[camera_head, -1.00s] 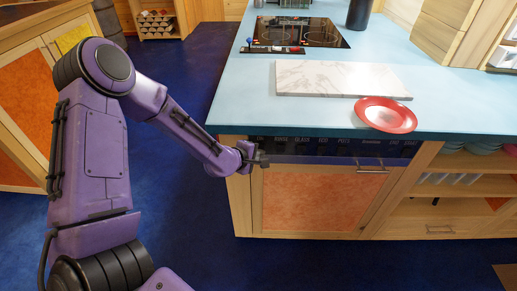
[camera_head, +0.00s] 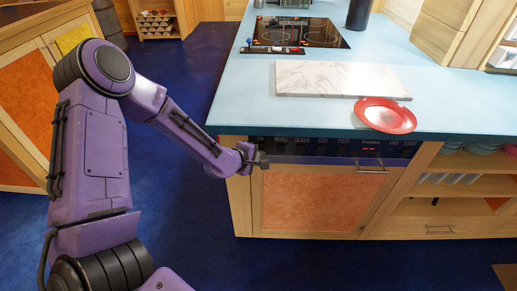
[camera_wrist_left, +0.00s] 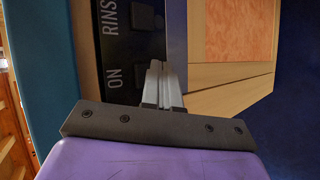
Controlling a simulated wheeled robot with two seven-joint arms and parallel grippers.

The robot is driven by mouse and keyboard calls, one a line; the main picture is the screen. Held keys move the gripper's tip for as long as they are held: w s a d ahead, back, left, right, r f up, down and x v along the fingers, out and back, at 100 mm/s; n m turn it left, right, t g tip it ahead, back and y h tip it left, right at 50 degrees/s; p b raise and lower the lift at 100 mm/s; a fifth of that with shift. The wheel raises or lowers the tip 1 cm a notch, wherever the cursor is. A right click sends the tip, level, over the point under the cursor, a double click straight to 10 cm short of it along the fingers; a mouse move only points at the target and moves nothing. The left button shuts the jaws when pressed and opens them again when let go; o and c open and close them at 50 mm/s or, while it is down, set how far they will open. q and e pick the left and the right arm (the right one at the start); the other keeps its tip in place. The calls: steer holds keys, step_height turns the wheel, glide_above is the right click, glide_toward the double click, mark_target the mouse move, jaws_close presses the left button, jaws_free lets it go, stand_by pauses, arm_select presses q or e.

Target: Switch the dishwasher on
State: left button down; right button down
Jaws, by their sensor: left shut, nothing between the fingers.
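The dishwasher's dark control panel (camera_head: 320,147) runs under the counter edge above an orange-fronted door (camera_head: 315,200). It carries a row of labels, with ON at the left end, and small red lights show towards its right end. My left gripper (camera_head: 262,159) is shut and empty at the panel's left end, just below the ON label. In the left wrist view, the shut fingers (camera_wrist_left: 162,83) reach over the panel's lower edge beside the ON label (camera_wrist_left: 115,76) and its black button. I cannot tell whether the fingertips touch the button. My right gripper is not in view.
The blue counter (camera_head: 240,103) above holds a red plate (camera_head: 385,115), a marble board (camera_head: 340,78) and a black hob (camera_head: 300,32). Open shelves (camera_head: 465,190) stand to the right. The blue floor left of the dishwasher is clear.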

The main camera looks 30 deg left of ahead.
arm_select(q)
steer(key=shift+s+d, duration=0.15)
steer(key=shift+s, duration=0.15)
steer(key=s+d+p, duration=0.1)
steer(key=s+d, duration=0.2)
steer(key=s, duration=0.2)
